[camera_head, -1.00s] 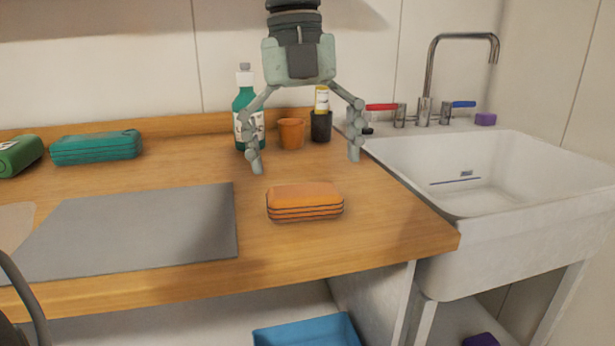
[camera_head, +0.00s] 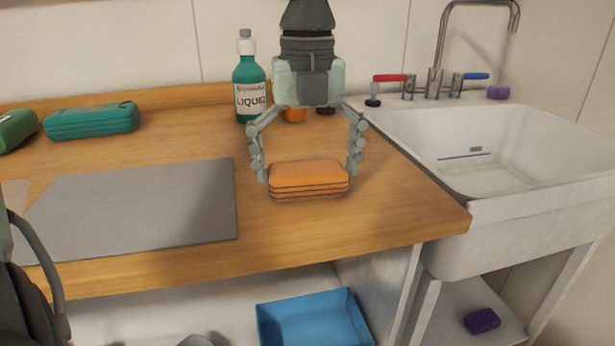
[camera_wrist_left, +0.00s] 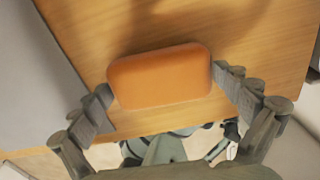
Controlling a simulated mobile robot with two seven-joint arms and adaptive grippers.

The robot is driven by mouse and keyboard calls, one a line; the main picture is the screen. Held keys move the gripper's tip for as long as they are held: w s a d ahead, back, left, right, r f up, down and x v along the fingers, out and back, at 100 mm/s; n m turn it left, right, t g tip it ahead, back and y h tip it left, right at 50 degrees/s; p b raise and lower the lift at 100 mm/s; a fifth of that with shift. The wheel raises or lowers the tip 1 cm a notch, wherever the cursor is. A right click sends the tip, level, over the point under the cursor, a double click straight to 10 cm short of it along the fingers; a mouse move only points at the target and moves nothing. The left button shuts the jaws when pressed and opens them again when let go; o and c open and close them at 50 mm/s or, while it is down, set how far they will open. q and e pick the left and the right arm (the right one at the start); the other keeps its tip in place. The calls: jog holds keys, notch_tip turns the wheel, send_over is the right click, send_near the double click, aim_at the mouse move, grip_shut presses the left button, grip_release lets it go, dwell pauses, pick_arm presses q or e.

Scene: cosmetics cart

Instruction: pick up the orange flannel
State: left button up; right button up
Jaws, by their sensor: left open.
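The orange flannel (camera_head: 308,179) is a folded, layered block lying on the wooden counter near its front right. My left gripper (camera_head: 309,172) is open and reaches down over the flannel, one finger at each short end. In the left wrist view the flannel (camera_wrist_left: 160,76) lies between the spread fingertips of the left gripper (camera_wrist_left: 160,80). The fingertips are close to its ends; whether they touch is hard to tell. My right gripper is not in view.
A grey board (camera_head: 140,213) lies left of the flannel. A teal folded cloth (camera_head: 92,121) and a green bottle (camera_head: 249,85) stand further back. The white sink (camera_head: 480,150) is to the right. A blue bin (camera_head: 312,322) sits on the shelf below.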

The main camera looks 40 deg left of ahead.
aim_at(300, 165)
pick_arm(q)
jog(key=shift+c, duration=0.5)
jog(key=c, duration=0.7)
jog(key=shift+r, duration=0.55)
jog(key=r, duration=0.2)
jog(key=a+r, duration=0.1)
jog(key=shift+s+r, duration=0.15)
jog(key=shift+r, duration=0.25)
jog(key=shift+s+a+r+b, duration=0.1)
jog(key=shift+s+a+r, duration=0.75)
jog(key=shift+a, duration=0.8)
jog(key=shift+s+a+r+b, duration=0.15)
jog(key=shift+s+a+r, duration=0.25)
jog(key=shift+a+r, duration=1.05)
jog(key=shift+s+a+r+b, duration=0.1)
jog(key=shift+s+a+r, duration=0.6)
jog(key=shift+a, duration=1.2)
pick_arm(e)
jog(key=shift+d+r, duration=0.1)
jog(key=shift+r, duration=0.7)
